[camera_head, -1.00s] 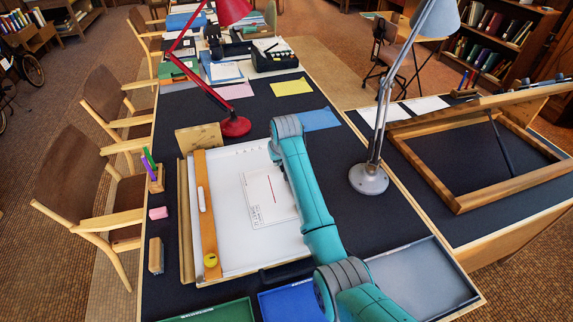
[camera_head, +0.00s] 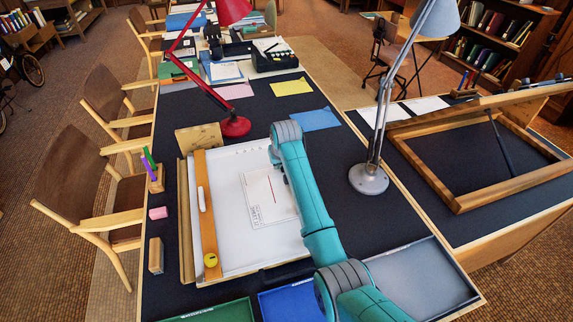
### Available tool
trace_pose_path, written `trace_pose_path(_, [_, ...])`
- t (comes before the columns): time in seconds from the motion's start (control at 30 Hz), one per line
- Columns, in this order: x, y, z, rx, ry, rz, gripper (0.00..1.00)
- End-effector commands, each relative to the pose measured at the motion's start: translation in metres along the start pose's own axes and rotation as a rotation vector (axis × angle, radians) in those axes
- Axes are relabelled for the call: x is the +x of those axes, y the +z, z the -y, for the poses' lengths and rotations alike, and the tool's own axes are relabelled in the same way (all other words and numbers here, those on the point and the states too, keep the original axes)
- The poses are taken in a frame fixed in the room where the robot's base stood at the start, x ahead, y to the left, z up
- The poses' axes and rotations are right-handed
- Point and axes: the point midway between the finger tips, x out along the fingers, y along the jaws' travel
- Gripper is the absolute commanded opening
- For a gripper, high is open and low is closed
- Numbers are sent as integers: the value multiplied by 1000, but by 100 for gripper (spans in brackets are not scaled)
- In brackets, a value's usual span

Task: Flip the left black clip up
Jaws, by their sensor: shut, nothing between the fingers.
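The white drafting board (camera_head: 232,238) lies on the dark desk, with a drawing sheet (camera_head: 262,208) on it. My teal arm reaches from the lower right over the board's right side to its upper right. My gripper is hidden behind the arm's far end. A small dark bit shows at the left of that end, too small to identify. I cannot clearly make out a black clip or whether one is up or down; the arm covers part of the board.
A wooden strip (camera_head: 207,222) runs along the board's left side. A red lamp (camera_head: 235,125) stands behind the board and a grey lamp (camera_head: 368,178) to the right. Blue (camera_head: 290,304) and grey (camera_head: 415,275) trays lie in front. A pink eraser (camera_head: 158,213) sits left.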

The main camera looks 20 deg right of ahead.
Motion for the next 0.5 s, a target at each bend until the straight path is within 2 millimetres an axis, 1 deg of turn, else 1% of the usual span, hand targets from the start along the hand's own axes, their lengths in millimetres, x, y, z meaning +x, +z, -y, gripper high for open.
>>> trace_pose_path(0.5, [-1, 0, -15, 3, 5, 1, 0])
